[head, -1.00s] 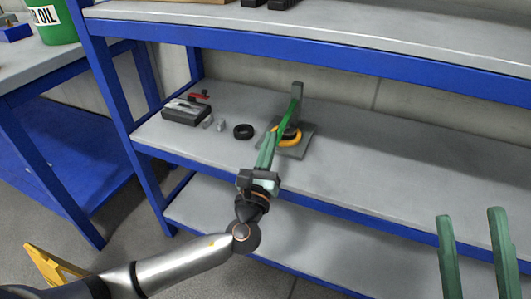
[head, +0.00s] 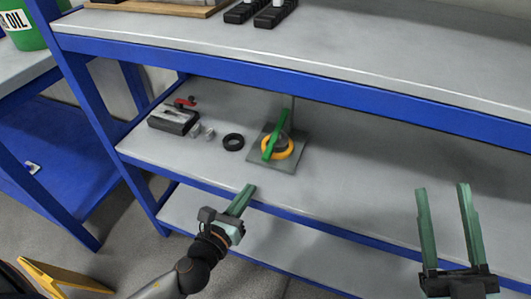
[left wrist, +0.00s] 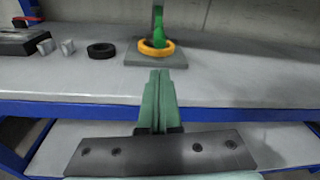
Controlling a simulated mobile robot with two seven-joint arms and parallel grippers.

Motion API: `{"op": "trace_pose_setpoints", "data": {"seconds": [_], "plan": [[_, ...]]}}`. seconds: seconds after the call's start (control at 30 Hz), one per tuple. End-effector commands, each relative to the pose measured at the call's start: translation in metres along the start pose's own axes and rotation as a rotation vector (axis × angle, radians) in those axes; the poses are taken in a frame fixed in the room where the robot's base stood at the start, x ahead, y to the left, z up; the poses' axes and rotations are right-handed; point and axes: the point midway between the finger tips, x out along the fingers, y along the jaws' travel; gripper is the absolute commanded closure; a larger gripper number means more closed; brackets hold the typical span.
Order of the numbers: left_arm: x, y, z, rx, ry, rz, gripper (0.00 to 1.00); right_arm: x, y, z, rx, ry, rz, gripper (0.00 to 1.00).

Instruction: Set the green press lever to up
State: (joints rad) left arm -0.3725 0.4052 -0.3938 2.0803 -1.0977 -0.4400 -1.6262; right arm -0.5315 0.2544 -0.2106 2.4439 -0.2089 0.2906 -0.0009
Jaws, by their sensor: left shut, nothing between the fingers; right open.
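The press stands on the middle shelf, on a grey square base plate (head: 285,165) with a yellow ring (head: 289,152). Its bright green lever (head: 273,143) slants from upper right to lower left across the ring, its near end toward the shelf front. In the left wrist view the lever (left wrist: 159,34) appears foreshortened above the yellow ring (left wrist: 156,48). I cannot tell its exact tilt. My left gripper (head: 247,190) is shut and empty at the shelf's front edge, apart from the press. My right gripper (head: 442,188) is open and empty, well to the right.
Left of the press lie a black ring (head: 233,142), small grey blocks and a dark box (head: 173,120) with a red-handled thing behind it. The upper shelf edge (head: 330,80) overhangs the press. The middle shelf is clear to the right.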

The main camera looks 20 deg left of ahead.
Motion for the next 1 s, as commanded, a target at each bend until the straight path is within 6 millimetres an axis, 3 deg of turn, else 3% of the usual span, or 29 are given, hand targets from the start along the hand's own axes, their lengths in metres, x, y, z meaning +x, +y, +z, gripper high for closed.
{"op": "trace_pose_setpoints", "data": {"seconds": [0.27,0.6,0.8,1.0], "plan": [[0.029,0.000,0.000,0.001,-0.002,-0.001,1.00,0.000,0.000,-0.002,-0.004,0.011,-0.001,0.50],[0.082,0.000,-0.001,0.000,-0.001,-0.001,1.00,0.000,0.000,-0.035,-0.042,0.148,-0.010,0.50],[0.097,0.000,-0.001,0.000,0.001,-0.001,1.00,-0.001,-0.001,-0.050,-0.059,0.209,-0.015,0.50],[0.099,0.000,-0.001,0.000,0.002,-0.001,1.00,-0.001,-0.001,-0.053,-0.062,0.219,-0.016,0.50]]}}
